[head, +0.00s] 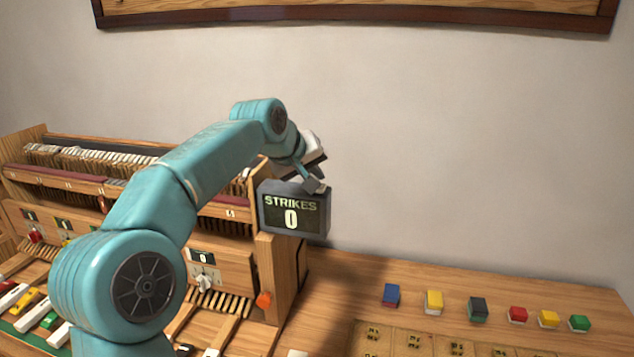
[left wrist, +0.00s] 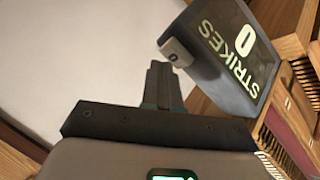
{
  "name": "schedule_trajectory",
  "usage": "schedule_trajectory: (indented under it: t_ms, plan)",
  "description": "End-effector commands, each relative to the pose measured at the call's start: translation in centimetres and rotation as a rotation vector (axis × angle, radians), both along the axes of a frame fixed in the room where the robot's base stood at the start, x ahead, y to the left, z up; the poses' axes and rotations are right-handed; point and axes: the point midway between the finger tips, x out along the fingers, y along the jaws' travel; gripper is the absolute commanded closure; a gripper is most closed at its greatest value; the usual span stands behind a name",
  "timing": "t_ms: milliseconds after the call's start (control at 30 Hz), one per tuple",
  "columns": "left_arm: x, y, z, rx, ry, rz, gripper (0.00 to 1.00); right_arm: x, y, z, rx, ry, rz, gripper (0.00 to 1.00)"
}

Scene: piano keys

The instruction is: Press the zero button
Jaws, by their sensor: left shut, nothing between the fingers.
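The dark strikes display box (head: 293,224) reads "STRIKES 0" and stands at the right end of the wooden piano mechanism. In the left wrist view, the same box (left wrist: 207,72) appears tilted at the upper right. A small grey button marked 0 (left wrist: 175,52) sticks out from its side. My left gripper (left wrist: 160,68) is shut and empty, its tips close to the button and slightly below left of it in that view. I cannot tell whether they touch. In the head view my left gripper (head: 316,184) is at the top of the box, and the button cannot be made out.
The wooden piano mechanism (head: 288,276) fills the left, with an orange knob (head: 264,299) on its end. Several coloured blocks, such as a blue one (head: 391,295), sit on the table to the right. The space right of the box, before the wall, is free.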

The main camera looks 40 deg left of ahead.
Motion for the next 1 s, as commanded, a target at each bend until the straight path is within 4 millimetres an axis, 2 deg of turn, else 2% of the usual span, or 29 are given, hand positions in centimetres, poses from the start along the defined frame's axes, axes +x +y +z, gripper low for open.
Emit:
schedule_trajectory:
  t_ms: [100, 467, 1000]
  plan:
    - [0.0, 0.0, 0.9, 0.000, 0.000, 0.000, 1.00, 0.0, 0.0, 0.9, 0.000, 0.000, 0.000, 0.57]
    - [0.0, 0.0, 0.9, 0.001, -0.002, 0.001, 1.00, 0.0, 0.0, 0.9, 0.000, 0.000, 0.000, 0.57]
    - [0.0, 0.0, 5.9, 0.000, -0.001, 0.000, 1.00, 0.0, 0.0, 5.7, 0.000, 0.000, 0.000, 0.57]
